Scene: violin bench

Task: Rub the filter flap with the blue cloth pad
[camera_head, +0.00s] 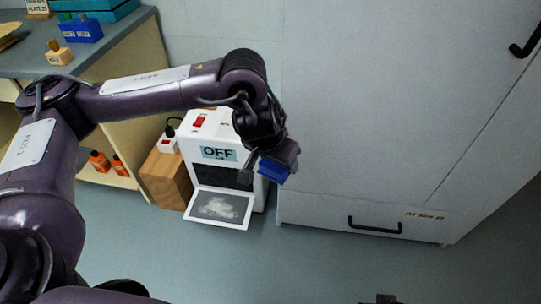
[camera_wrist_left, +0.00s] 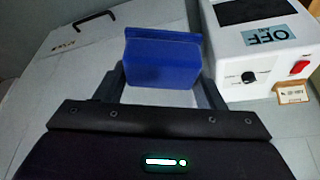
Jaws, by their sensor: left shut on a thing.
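The blue cloth pad (camera_wrist_left: 163,62) is held between the two fingers of my left gripper (camera_wrist_left: 160,85) in the left wrist view. In the head view the blue pad (camera_head: 273,170) shows below my left gripper (camera_head: 268,158), in front of the right side of a white machine (camera_head: 212,130) marked OFF. The filter flap (camera_head: 218,207) hangs open at the machine's bottom front, with a pale grey smudge on its face. The pad is above and to the right of the flap, apart from it. In the wrist view the machine (camera_wrist_left: 250,70) is at the right. My right gripper is not in view.
A wooden block (camera_head: 166,178) stands left of the machine. A white cabinet (camera_head: 370,110) with black handles fills the right. A shelf unit with orange bottles (camera_head: 99,161) is at the left. The floor (camera_head: 250,265) before the flap is clear.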

